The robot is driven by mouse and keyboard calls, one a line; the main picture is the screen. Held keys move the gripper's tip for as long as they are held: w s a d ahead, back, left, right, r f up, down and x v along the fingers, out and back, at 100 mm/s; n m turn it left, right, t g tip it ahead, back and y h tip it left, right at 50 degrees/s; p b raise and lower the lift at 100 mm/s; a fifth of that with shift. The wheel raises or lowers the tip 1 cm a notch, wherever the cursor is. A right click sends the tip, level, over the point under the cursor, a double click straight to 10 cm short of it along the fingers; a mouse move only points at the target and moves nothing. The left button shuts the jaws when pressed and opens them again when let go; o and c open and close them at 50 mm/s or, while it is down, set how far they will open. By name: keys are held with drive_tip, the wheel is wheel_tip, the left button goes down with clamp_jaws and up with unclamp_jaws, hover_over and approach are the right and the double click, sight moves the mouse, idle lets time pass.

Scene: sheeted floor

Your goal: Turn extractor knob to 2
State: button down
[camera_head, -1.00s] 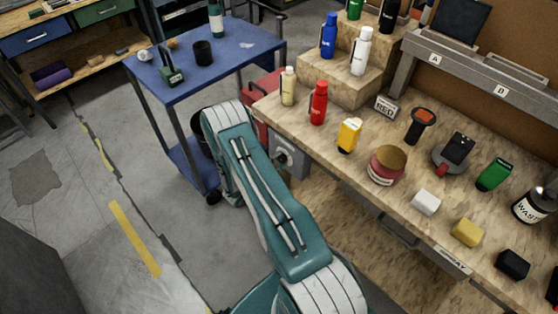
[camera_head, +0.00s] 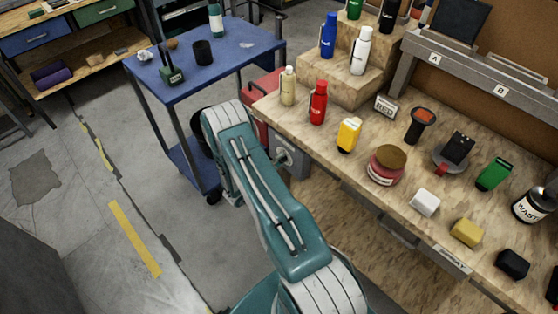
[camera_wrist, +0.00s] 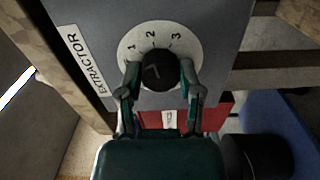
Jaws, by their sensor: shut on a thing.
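The extractor box (camera_wrist: 95,30) is a grey panel with a white label reading EXTRACTOR. On it is a white round dial (camera_wrist: 190,46) marked 1, 2 and 3. The black knob (camera_wrist: 158,66) sits at the dial's middle, with a faint mark on its face; I cannot tell clearly which number it points to. My gripper (camera_wrist: 160,76) is shut on the knob, one finger on each side. In the head view the grey box (camera_head: 294,160) is under the workbench's left end, partly behind my arm, and my fingers are not clear there.
A blue cart (camera_head: 230,62) stands to the left, with a red case (camera_head: 262,90) between. In the wrist view something red and a dark cylinder (camera_wrist: 262,155) lie close below the box.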

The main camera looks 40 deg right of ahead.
drive_tip(key=shift+s+f, duration=0.15)
drive_tip(key=shift+f, duration=0.05)
idle(0.3)
drive_tip(key=shift+c, duration=1.3)
unclamp_jaws()
drive_tip(key=shift+d, duration=0.1)
drive_tip(key=shift+r, duration=0.1)
drive_tip(key=a, duration=1.2)
drive_tip(key=shift+s, duration=0.4)
